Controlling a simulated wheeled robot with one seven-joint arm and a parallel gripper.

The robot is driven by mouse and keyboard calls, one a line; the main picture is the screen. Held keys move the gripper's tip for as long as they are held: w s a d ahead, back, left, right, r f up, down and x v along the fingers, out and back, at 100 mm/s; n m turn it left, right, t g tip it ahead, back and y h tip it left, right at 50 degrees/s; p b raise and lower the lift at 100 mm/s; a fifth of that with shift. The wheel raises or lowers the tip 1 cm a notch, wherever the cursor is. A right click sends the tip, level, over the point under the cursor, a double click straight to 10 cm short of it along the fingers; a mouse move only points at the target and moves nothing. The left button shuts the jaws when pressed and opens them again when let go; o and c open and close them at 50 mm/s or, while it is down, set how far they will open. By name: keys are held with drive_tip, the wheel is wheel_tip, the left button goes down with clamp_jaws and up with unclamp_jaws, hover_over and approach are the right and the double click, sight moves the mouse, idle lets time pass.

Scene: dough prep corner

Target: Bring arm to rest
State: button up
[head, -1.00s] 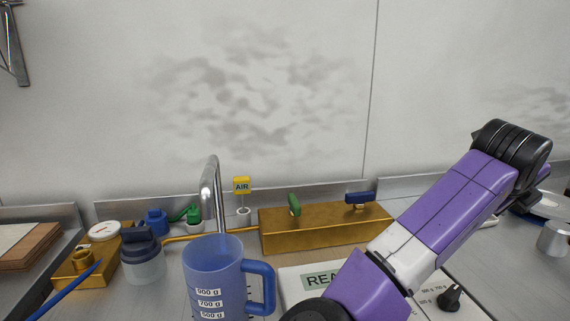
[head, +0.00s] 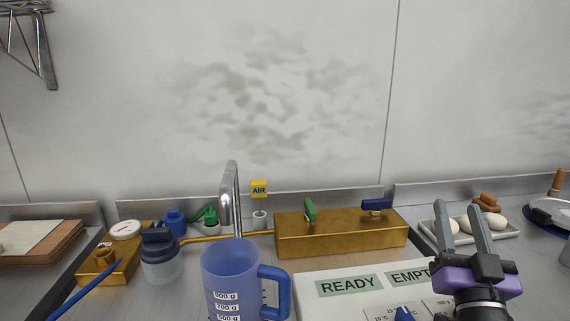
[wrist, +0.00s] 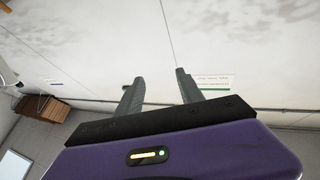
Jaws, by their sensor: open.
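My gripper (head: 461,219) is at the lower right in the head view, with its two grey fingers pointing up and spread apart, nothing between them. It stands in front of the tray of eggs and at the right of the white panel. In the wrist view my gripper (wrist: 158,84) also shows open and empty, with the pale wall beyond its fingers.
A blue jug (head: 230,275) stands under a metal spout (head: 230,190). A brass block (head: 340,235) with green and blue levers sits behind the white panel (head: 310,285). A tray (head: 437,236) with eggs is close to my gripper. A lidded jar (head: 160,260) stands left.

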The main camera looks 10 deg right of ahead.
drive_tip(key=s+a+f+n+y, duration=0.8)
drive_tip(key=s+a+f+y, duration=0.1)
drive_tip(key=s+a+f, duration=0.5)
drive_tip(key=s+a+f+g, duration=0.1)
drive_tip(key=s+f+g, duration=0.1)
drive_tip(key=s, duration=0.4)
drive_tip(key=s+a+f+m+g+p, duration=0.1)
drive_tip(key=s+a+f+g, duration=0.1)
drive_tip(key=s+f, duration=0.3)
drive_tip(key=s+a+f+m+g+p, duration=0.1)
drive_tip(key=s+a+f+g, duration=0.1)
drive_tip(key=s, duration=0.6)
drive_tip(key=shift+s+f+y, duration=0.3)
drive_tip(key=shift+f+y, duration=0.1)
drive_tip(key=shift+f, duration=0.45)
